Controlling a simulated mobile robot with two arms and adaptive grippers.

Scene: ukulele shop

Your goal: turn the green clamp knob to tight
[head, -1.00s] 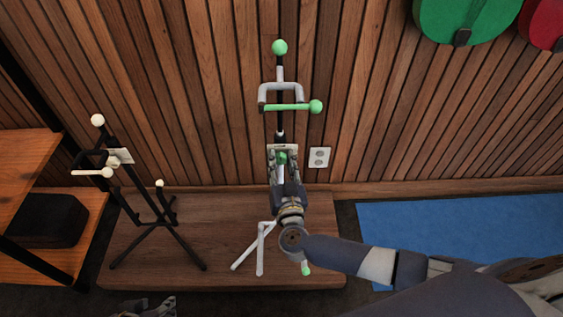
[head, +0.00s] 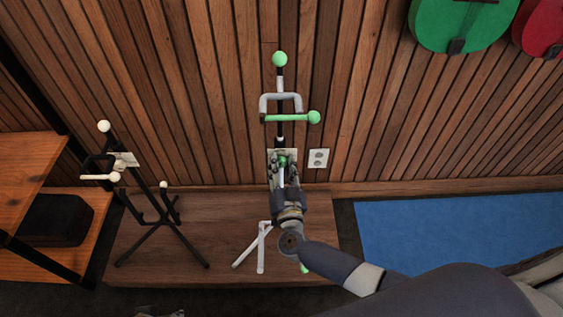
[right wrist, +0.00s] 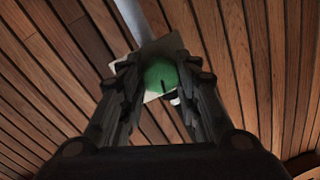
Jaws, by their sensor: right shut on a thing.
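The green clamp knob (right wrist: 160,77) sits between the fingers of my right gripper (right wrist: 161,82) in the right wrist view, with a short dark mark on its face. A pale plate (right wrist: 174,47) shows behind it. In the head view the knob (head: 282,161) is on the white and black stand (head: 280,138), below the U-shaped yoke. My right gripper (head: 284,168) is shut on it and hides part of it. My left gripper (head: 160,313) barely shows at the bottom edge, and its fingers cannot be made out.
A black stand with cream tips (head: 146,190) is to the left on the same wooden platform (head: 180,272). A wooden shelf (head: 25,170) is at the far left. A slatted wall with an outlet (head: 318,158) is behind. A blue mat (head: 440,235) lies right.

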